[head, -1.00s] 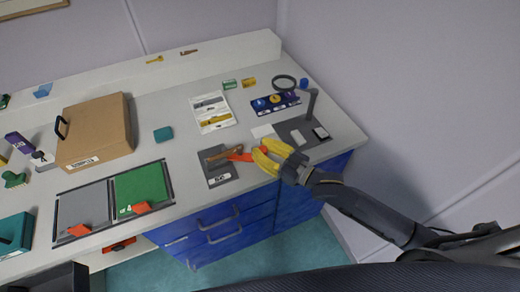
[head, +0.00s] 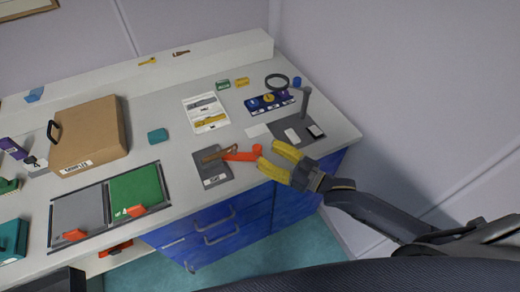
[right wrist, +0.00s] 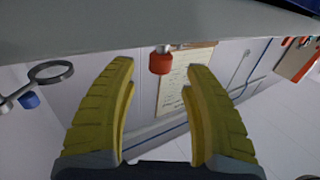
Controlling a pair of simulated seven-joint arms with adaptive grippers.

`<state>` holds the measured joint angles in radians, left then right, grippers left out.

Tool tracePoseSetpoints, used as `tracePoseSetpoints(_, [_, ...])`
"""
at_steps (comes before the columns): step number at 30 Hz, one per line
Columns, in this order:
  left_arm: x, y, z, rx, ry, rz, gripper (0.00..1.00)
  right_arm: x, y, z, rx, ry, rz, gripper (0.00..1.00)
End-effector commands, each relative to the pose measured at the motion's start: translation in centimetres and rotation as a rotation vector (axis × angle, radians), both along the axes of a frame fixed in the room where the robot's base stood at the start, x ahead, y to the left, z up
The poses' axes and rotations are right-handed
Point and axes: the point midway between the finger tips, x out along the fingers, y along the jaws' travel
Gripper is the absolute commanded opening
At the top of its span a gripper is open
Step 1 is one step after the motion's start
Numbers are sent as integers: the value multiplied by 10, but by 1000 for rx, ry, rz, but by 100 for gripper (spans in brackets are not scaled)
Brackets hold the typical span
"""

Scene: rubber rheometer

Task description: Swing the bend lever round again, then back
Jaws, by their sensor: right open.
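The bend lever (head: 240,155) is orange and sits on a dark grey plate (head: 216,179) near the front edge of the counter, beside a brown piece (head: 216,154). The lever points right, with its round knob at the right end. My right gripper (head: 268,158) is open, its yellow fingers just right of the knob with the tips near it. I cannot tell whether they touch. In the right wrist view a red-orange knob (right wrist: 160,62) shows between and beyond the spread fingers (right wrist: 157,85), with nothing gripped. My left gripper is not in view.
A card with pictures (head: 206,125) lies behind the plate. A dark mat (head: 290,133) with an upright post stands to the right, near a blue rack (head: 270,103) and a magnifier ring (head: 277,81). A green-and-grey tray (head: 80,208) and a brown box (head: 90,142) stand left.

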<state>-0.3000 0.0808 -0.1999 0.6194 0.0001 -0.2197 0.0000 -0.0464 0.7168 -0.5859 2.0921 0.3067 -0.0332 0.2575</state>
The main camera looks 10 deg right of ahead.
Motion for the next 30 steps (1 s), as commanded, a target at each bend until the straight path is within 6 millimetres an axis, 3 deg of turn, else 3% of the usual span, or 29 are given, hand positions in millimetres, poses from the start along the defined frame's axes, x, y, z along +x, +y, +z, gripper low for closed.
tracePoseSetpoints(6, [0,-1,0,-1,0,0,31,-27,-25,-1,-1,1,-1,50])
tracePoseSetpoints(13, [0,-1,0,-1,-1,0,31,-45,-43,-1,-1,0,-1,50])
tracePoseSetpoints(30, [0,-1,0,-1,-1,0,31,-54,-52,1,0,-1,-2,50])
